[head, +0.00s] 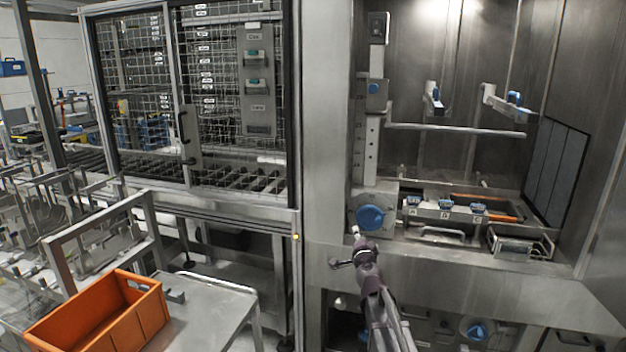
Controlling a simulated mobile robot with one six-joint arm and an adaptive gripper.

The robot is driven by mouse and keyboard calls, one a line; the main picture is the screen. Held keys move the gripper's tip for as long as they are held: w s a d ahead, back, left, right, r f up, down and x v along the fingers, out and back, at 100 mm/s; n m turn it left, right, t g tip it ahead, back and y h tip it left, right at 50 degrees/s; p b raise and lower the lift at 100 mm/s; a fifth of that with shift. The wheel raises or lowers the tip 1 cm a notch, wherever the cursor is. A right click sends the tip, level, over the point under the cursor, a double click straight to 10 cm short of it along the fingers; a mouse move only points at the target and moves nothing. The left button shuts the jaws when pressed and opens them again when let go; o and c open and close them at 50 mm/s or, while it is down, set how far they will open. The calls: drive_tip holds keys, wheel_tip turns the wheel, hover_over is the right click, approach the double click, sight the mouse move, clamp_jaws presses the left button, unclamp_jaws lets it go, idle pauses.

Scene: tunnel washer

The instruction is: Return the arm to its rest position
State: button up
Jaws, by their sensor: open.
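My arm rises from the bottom edge, right of centre, and reaches up toward the washer's front ledge. My gripper (344,250) is at its upper end, small and dark, with its jaws apart. It shows in front of the steel front panel, just below and left of a large blue knob (370,217). I see nothing held in it. Whether it touches the panel or ledge I cannot tell.
A steel recess (440,140) on the right holds a rail, brackets and a tray with blue clips (445,205). A mesh-doored cabinet (145,100) stands left. An orange crate (105,318) sits on a metal table (215,310) at lower left. Another blue knob (477,331) is low down.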

drive_tip(key=s+a+f+n+g+y+p, duration=0.1)
drive_tip(key=s+a+f+n+g+y, duration=0.2)
drive_tip(key=s+a+f+n+g, duration=0.25)
drive_tip(key=s+a+f+n+g+y+p, duration=0.2)
drive_tip(key=s+f+n+g+y, duration=0.15)
drive_tip(key=s+n, duration=0.4)
drive_tip(key=s+d+f+g+h+p, duration=0.1)
drive_tip(key=s+d+f+g+h, duration=0.1)
drive_tip(key=s, duration=0.8)
drive_tip(key=s+d+f+g+h+p, duration=0.1)
drive_tip(key=s+d+g+h, duration=0.3)
drive_tip(key=s, duration=0.6)
drive_tip(key=d+f+g, duration=0.1)
drive_tip(key=d+g, duration=0.1)
drive_tip(key=g, duration=0.1)
drive_tip(key=shift+s+d, duration=0.35)
drive_tip(key=shift+d, duration=0.05)
drive_tip(key=shift+f+h, duration=0.1)
drive_tip(key=shift+h, duration=0.15)
drive_tip(key=shift+c, duration=0.6)
